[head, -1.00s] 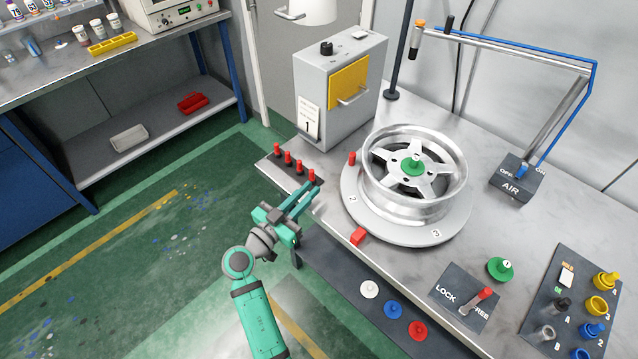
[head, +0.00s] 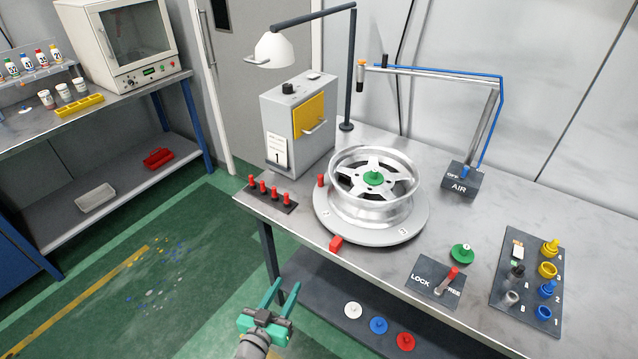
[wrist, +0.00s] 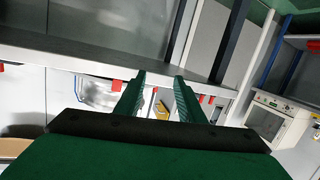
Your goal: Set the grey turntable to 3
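The grey turntable (head: 330,222) is a round plate on the bench, with a silver wheel (head: 400,213) lying on it. A green hub piece (head: 373,178) sits at the wheel's centre. Numbers 2 and 3 show on the plate's front rim, 2 at the left and 3 at the right. A red block (head: 336,243) is at the plate's front edge, between the two numbers. A red peg (head: 320,180) stands at its left rim. My gripper (head: 282,292) is open and empty, low in front of the bench. The wrist view shows its two green fingers apart (wrist: 160,85).
Red pegs (head: 263,188) stand at the bench's left corner, near a grey cabinet (head: 285,125). An AIR panel (head: 461,186) is behind right.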

